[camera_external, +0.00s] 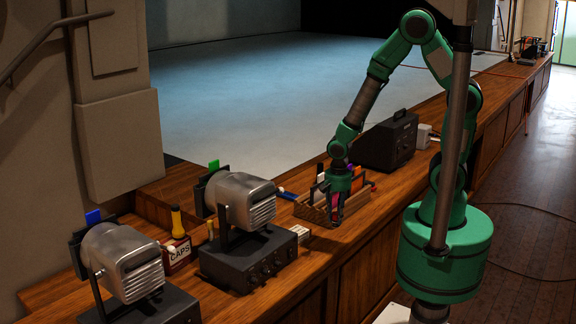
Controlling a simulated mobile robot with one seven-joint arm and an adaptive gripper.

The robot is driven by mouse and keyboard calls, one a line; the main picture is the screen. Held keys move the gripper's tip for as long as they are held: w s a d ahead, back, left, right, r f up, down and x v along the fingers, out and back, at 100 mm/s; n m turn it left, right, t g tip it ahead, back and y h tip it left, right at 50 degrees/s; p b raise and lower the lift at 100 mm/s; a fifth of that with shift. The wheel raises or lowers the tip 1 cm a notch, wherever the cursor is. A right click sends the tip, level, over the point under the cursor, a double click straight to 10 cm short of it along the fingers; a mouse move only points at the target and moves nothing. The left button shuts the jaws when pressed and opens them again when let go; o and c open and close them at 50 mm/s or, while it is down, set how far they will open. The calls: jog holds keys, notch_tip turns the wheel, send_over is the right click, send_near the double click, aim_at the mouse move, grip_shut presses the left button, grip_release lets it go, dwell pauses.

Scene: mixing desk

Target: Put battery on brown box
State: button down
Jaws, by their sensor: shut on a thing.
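My gripper (336,214) points down at the front side of an open brown wooden box (313,214) on the wooden ledge. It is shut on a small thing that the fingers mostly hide. A pinkish patch shows by the fingers, but I cannot tell whether it is the battery or something in the box. The box holds several upright coloured items. I cannot tell whether the held thing touches the box. No battery can be clearly picked out elsewhere.
A small white block (299,232) lies left of the gripper. Two grey lamp-like devices (243,200) (124,262) and a red CAPS box (177,254) stand further left. A black case (388,142) and a white box (422,136) stand behind, to the right.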

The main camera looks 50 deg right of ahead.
jog(key=shift+w, duration=0.15)
jog(key=w+a, duration=0.1)
jog(key=w, duration=0.4)
jog(key=w+a+f+b, duration=0.1)
jog(key=w+a, duration=0.1)
jog(key=w, duration=0.3)
jog(key=w+a+b, duration=0.1)
jog(key=w, duration=0.4)
jog(key=shift+a+f, duration=0.25)
jog(key=shift+a, duration=0.1)
jog(key=shift+f+b, duration=0.45)
jog(key=shift+f, duration=1.3)
jog(key=shift+f, duration=0.1)
jog(key=c, duration=1.5)
grip_release()
jog(key=shift+o, duration=0.2)
